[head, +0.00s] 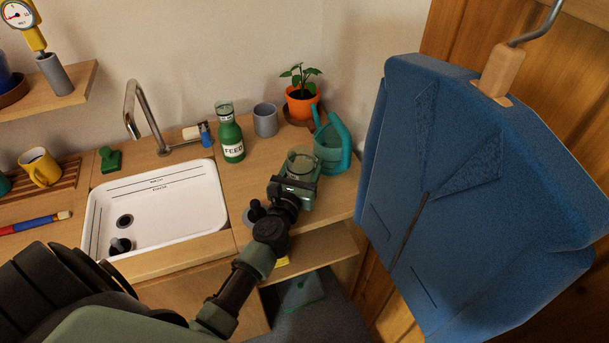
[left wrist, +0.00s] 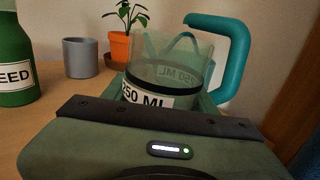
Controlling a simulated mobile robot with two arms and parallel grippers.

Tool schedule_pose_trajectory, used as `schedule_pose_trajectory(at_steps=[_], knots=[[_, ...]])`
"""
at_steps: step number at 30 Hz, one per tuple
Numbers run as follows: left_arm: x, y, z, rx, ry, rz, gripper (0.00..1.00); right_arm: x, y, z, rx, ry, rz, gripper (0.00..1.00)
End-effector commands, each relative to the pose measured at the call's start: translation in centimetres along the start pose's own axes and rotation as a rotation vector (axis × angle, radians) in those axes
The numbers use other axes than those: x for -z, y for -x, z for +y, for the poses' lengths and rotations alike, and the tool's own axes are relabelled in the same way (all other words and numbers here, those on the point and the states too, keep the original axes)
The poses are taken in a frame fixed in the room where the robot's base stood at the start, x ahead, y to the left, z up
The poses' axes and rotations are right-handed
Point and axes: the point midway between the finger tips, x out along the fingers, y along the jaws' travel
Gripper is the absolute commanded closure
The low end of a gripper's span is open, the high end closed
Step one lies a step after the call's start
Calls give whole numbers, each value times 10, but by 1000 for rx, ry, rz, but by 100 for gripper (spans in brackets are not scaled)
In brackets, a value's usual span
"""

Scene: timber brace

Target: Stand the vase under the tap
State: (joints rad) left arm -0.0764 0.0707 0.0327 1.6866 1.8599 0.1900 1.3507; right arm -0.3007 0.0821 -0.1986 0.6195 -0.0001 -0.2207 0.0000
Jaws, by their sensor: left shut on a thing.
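The vase (head: 303,163) is a clear glass vessel on the right part of the counter, in front of the teal watering can. In the left wrist view the vase (left wrist: 165,75) has a black band and a 250 ML label. My left gripper (head: 293,188) is shut on the vase from the near side; its fingers are partly hidden. The vase looks upright; whether its base touches the counter is hidden. The chrome tap (head: 133,112) stands behind the white sink (head: 165,212), left of the vase, its spout over the sink. My right gripper is not in view.
A green FEED bottle (head: 229,135), grey cup (head: 265,120) and orange plant pot (head: 301,103) stand behind the vase. The watering can (head: 330,150) is close behind. A blue jacket (head: 450,180) hangs at right. A dark plug (head: 120,245) is in the sink.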

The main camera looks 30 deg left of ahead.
Motion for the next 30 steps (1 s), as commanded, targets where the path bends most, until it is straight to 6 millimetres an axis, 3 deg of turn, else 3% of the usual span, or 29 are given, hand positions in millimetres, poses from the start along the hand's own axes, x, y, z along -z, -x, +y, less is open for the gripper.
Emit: schedule_pose_trajectory(at_steps=[1,3,15,16,18,30], knots=[[17,0,0,0,2,0,100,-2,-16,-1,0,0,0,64],[24,0,0,-1,1,0,100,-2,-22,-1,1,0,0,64],[27,0,0,0,1,-1,100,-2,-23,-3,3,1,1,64],[26,0,0,0,0,0,37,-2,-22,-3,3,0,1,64],[26,0,0,0,0,1,21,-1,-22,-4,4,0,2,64],[21,2,0,0,0,1,21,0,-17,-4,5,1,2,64]])
